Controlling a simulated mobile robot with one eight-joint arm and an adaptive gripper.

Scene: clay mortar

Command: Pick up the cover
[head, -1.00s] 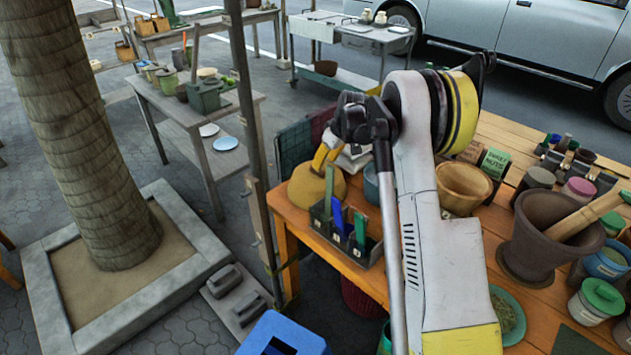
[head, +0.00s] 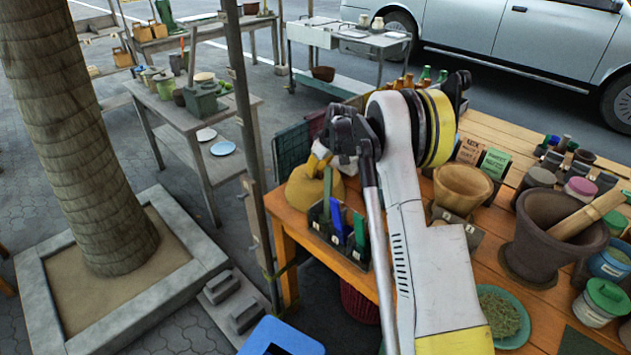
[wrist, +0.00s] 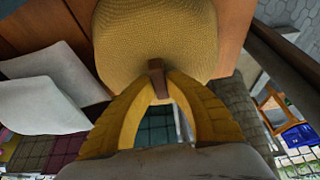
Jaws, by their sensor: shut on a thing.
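The cover (wrist: 155,35) is a yellow-tan woven dome with a small brown tab at its top. In the wrist view my gripper (wrist: 157,79) has its two yellow fingers closed on that tab. I cannot tell whether the cover's lower edge touches the table.
A dark caddy (head: 326,232) with blue and green items stands close in front of the cover. A wooden bowl (head: 463,187) and a large mortar (head: 552,240) stand to the right. A thin post (head: 249,120) rises just left of the table.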

